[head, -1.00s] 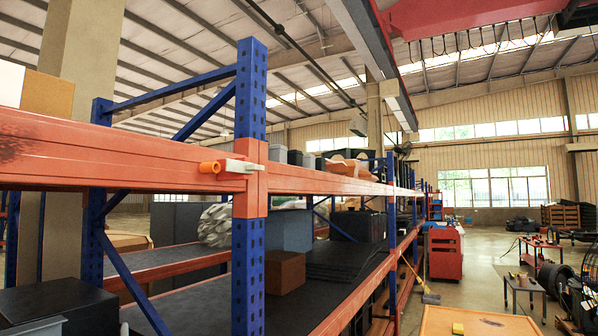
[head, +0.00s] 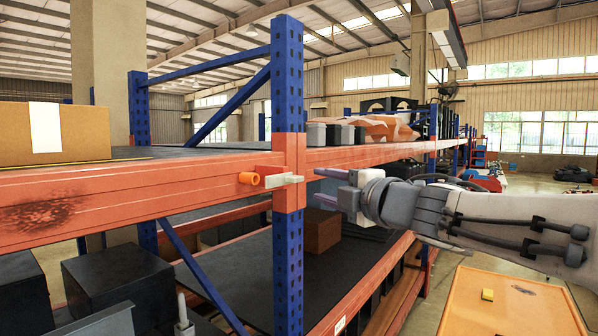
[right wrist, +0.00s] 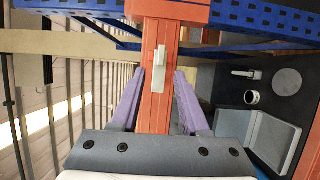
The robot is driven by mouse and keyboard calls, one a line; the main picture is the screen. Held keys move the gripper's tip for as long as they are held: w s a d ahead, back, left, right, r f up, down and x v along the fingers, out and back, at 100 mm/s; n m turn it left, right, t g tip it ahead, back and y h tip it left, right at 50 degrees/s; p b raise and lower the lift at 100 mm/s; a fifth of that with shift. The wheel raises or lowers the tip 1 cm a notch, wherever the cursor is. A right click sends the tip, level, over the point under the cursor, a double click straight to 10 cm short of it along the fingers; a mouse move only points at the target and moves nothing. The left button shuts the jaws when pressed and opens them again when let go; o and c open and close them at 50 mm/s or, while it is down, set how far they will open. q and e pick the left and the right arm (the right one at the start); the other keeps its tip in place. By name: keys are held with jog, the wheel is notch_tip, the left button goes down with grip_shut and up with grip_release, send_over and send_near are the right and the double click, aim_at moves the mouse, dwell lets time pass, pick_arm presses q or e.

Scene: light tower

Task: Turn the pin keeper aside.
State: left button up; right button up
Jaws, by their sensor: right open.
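The pin keeper (head: 283,180) is a small pale grey lever on the front of the orange beam, where it meets the blue post. An orange pin (head: 249,178) sticks out just left of it. My right gripper (head: 334,188) reaches in from the right, its jaws apart and empty, a little right of the keeper. In the right wrist view the keeper (right wrist: 160,56) shows ahead, between the two purple fingers (right wrist: 158,75) but apart from them. My left gripper does not show.
The orange beam (head: 130,200) and blue post (head: 288,80) stand close ahead. A cardboard box (head: 85,135) is on the upper shelf. A brown box (head: 320,231) and a black box (head: 118,287) sit lower. An orange-topped table (head: 500,300) is at lower right.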

aim_at(298, 180)
jog(key=p+x, duration=0.1)
jog(key=x, duration=0.8)
jog(key=shift+f+p, duration=0.1)
jog(key=shift+p, duration=0.2)
grip_shut()
dwell(0.9)
